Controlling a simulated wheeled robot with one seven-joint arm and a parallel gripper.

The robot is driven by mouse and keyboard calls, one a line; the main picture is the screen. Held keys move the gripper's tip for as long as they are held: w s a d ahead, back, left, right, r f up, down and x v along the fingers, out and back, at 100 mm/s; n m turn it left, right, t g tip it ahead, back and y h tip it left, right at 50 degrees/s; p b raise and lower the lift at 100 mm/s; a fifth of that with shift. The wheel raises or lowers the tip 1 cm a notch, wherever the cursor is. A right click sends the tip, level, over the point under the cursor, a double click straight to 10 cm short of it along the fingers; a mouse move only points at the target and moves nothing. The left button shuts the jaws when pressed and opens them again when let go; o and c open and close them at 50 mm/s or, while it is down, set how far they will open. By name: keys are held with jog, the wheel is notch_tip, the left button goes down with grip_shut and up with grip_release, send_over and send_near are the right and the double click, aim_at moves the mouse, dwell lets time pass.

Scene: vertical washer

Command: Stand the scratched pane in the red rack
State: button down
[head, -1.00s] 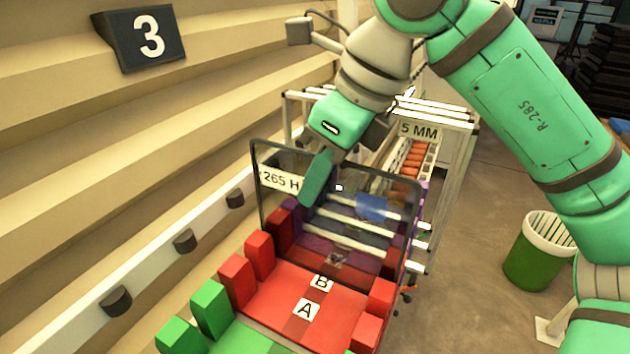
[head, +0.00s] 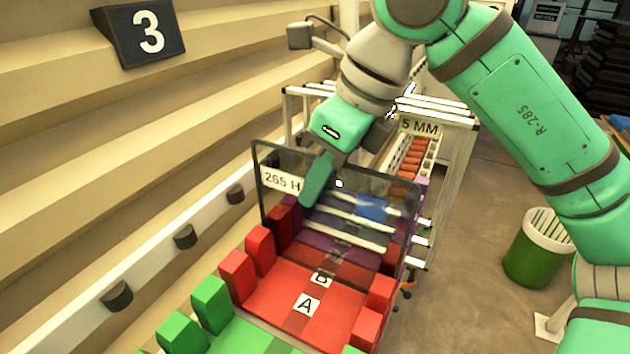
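A dark-edged, see-through pane (head: 365,192) stands nearly upright over the far part of the red rack (head: 265,297). A small white mark shows on its face, right of my finger. My gripper (head: 322,172) is shut on the pane's upper part, with one teal finger in front of the glass; the other finger is hidden. The red rack has upright red blocks along both sides and white labels A and B on its floor. The pane's lower edge crosses label B. I cannot tell whether that edge touches the rack floor.
Green blocks (head: 211,303) of another rack stand nearer me. Purple and blue parts show through the pane. A stepped beige wall with a rail runs along the left. A white frame marked 5 MM (head: 420,127) stands behind. A green bin (head: 530,255) is at right.

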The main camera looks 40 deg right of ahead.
jog(key=shift+f, duration=0.25)
dwell(0.4)
jog(key=c, duration=1.9)
grip_release()
jog(key=shift+w, duration=0.1)
jog(key=v, duration=1)
jog(key=shift+r, duration=0.4)
